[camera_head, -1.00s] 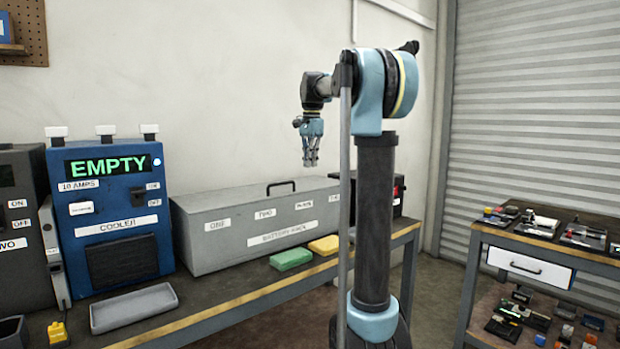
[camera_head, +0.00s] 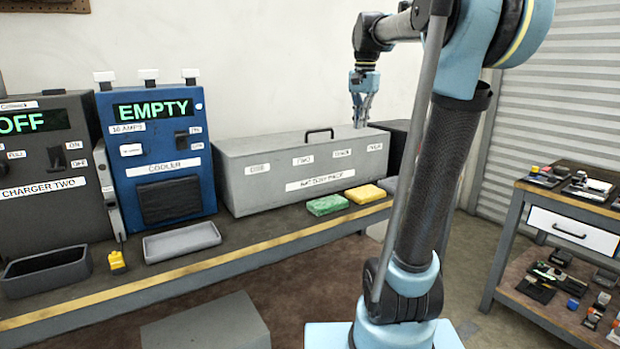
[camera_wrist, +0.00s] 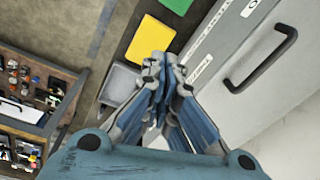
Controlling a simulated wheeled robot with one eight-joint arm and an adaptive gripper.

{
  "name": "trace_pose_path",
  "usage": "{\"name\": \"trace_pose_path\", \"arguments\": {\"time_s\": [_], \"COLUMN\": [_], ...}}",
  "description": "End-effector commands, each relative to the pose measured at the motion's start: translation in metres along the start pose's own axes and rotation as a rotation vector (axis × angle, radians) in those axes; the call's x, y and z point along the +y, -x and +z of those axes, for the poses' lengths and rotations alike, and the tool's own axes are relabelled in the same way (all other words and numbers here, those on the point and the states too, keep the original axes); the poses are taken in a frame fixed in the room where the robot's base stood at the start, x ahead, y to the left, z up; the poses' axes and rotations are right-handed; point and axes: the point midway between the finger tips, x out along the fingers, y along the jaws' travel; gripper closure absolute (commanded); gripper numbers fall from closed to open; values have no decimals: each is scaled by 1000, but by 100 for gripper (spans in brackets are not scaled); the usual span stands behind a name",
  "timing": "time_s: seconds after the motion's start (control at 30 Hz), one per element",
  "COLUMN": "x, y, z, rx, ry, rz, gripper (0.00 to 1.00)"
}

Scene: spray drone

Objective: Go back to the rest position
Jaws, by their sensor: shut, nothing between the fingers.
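My gripper (camera_head: 361,122) hangs fingers-down from my raised arm, in front of the right end of the grey battery rack box (camera_head: 240,187) in the head view. Its fingers are together and empty. In the wrist view my gripper (camera_wrist: 165,72) points down past the box (camera_wrist: 225,95), whose black handle (camera_wrist: 262,62) shows at the right. No object hangs from the fingers.
The bench (camera_head: 265,242) holds a blue cooler charger (camera_head: 166,206) reading EMPTY, a dark charger two (camera_head: 42,217) reading OFF, a grey tray (camera_head: 182,240), a green block (camera_head: 327,205) and a yellow block (camera_head: 366,194). A tool-covered cart (camera_head: 562,228) stands at the right.

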Motion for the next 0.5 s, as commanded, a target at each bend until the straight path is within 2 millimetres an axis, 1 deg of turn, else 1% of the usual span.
{"name": "trace_pose_path", "arguments": {"time_s": [0.03, 0.27, 0.47, 0.5], "x": [12, 62, 105, 113], "y": [-11, -64, -119, -131], "z": [11, 57, 98, 106], "rx": [5, 28, 50, 54], "ry": [30, 191, 330, 358], "rz": [-3, -15, -23, -24], "gripper": [100, 100, 100, 100]}}
